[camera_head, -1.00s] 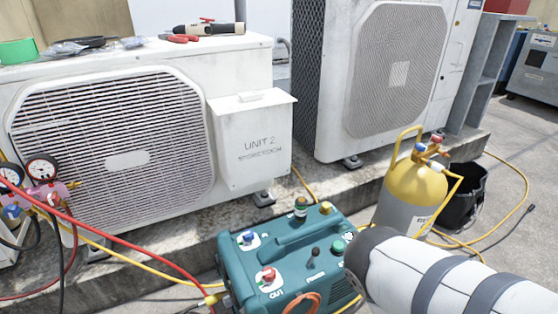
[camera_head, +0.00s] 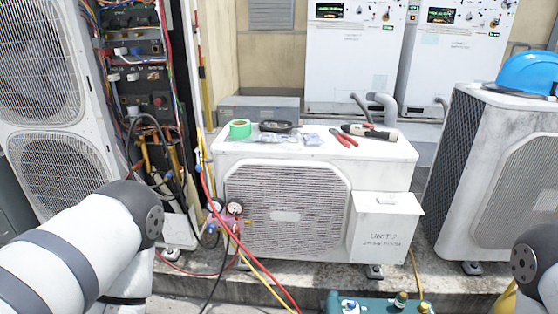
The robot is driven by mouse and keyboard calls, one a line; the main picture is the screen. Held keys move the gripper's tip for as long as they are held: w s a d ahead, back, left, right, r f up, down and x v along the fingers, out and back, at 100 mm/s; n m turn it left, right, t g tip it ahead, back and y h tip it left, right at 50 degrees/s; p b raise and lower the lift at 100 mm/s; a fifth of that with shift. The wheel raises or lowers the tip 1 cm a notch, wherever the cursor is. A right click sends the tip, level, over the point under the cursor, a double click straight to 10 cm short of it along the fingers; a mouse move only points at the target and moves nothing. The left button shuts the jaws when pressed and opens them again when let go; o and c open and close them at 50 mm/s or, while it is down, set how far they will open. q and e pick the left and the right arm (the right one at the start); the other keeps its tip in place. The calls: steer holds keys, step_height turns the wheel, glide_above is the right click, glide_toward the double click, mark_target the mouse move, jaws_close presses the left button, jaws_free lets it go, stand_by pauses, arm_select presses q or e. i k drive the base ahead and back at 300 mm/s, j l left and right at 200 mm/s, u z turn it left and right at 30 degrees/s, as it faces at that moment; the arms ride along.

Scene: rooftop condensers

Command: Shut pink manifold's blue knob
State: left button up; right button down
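The pink manifold (camera_head: 229,220) hangs in front of the left side of the UNIT 2 condenser (camera_head: 285,208). It has two round gauges on top, and red, yellow and dark hoses run from it. Its blue knob (camera_head: 211,228) shows at the lower left of the manifold, small and partly crowded by hoses; I cannot tell its setting. My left arm comes in at the lower left, and its bent joint is left of the manifold. My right arm shows only at the lower right edge. Neither gripper is in view.
An open electrical cabinet (camera_head: 140,75) with loose wires stands behind my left arm. A teal machine (camera_head: 375,304) is at the bottom edge. Hoses cross the ground below the manifold.

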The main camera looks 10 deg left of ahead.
mark_target(212, 227)
steer(key=i+j+u, duration=0.2)
steer(key=i+j, duration=0.5)
